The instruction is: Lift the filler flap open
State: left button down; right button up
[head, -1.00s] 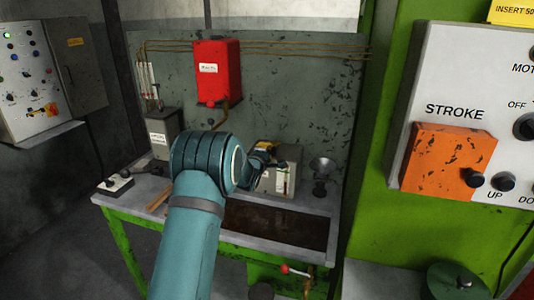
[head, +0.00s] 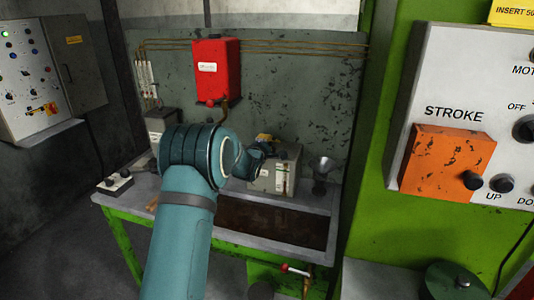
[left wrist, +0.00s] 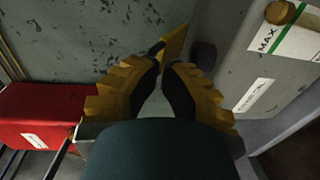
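The grey box with the level-gauge label (head: 284,172) stands on the bench; its side with the MAX strip (left wrist: 285,32) shows at the right of the left wrist view. A yellow plate (left wrist: 176,40), apparently the filler flap, stands out at an angle beside the box, just beyond my fingertips. It seems to show as a small yellow piece (head: 265,138) above the box in the head view. My left gripper (left wrist: 163,64) has its fingertips together or nearly so, close to the plate; I cannot tell whether they touch it. My right gripper is out of view.
A red tank (head: 217,70) hangs on the wall behind; it also shows at the lower left in the wrist view (left wrist: 40,115). A metal funnel (head: 322,168) stands right of the box. The dark recessed tray (head: 270,222) in front is clear.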

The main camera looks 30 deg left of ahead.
pick_arm(q)
jog(key=shift+w+a+r, duration=0.1)
jog(key=shift+w+a, duration=0.05)
jog(key=shift+w, duration=0.3)
jog(key=shift+w+a+r, duration=0.1)
jog(key=shift+w+a, duration=0.05)
jog(key=shift+w, duration=0.25)
jog(key=shift+w+a+r, duration=0.1)
jog(key=shift+w+r, duration=0.1)
jog(key=shift+w, duration=0.25)
jog(key=shift+w+r, duration=0.1)
jog(key=shift+w, duration=0.35)
